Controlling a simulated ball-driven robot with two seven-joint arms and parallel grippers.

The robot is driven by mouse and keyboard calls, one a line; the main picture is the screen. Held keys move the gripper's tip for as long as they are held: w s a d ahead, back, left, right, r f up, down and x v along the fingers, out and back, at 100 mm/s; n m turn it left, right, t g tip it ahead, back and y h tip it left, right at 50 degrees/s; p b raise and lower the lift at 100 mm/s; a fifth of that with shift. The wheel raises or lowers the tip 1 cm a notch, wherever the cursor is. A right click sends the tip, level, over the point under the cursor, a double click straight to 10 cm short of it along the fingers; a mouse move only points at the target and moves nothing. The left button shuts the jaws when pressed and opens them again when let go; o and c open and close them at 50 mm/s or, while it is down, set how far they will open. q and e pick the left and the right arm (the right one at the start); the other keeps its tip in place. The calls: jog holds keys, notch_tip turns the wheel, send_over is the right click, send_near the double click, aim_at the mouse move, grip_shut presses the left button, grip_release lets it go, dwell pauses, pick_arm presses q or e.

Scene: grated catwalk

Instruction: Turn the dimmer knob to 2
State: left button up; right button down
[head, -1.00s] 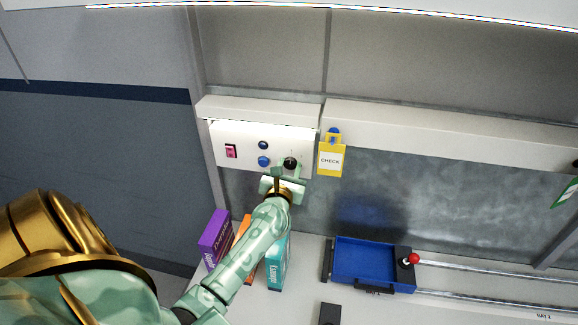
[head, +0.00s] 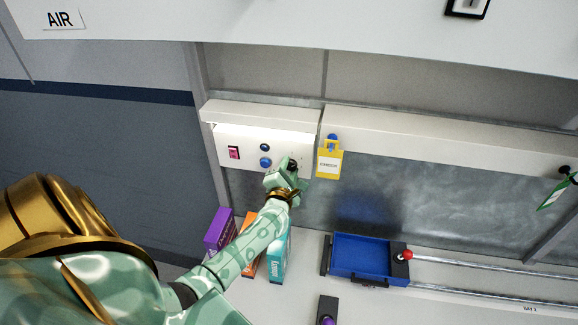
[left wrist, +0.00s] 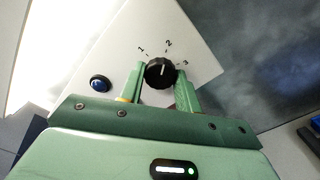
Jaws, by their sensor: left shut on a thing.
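The black dimmer knob (left wrist: 160,72) sits on a white panel (left wrist: 206,64) with the marks 1, 2 and 3 around it. Its pale pointer line points up, roughly towards the 2. My left gripper (left wrist: 160,79) is shut on the knob, with one green finger on each side. In the head view my left gripper (head: 287,177) is at the lower right of the wall panel (head: 236,133) and partly covers the knob (head: 293,164). My right gripper is not in view.
Two blue buttons (head: 264,147) (head: 265,162) and a red switch (head: 234,153) are left of the knob. A yellow CHECK tag (head: 329,164) hangs close on its right. Below stand several boxes (head: 276,255) and a blue tray (head: 362,254).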

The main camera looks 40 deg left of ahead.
pick_arm(q)
jog(key=shift+m, duration=0.4)
jog(key=o, duration=1)
jog(key=v, duration=1.6)
jog(key=shift+s, duration=0.1)
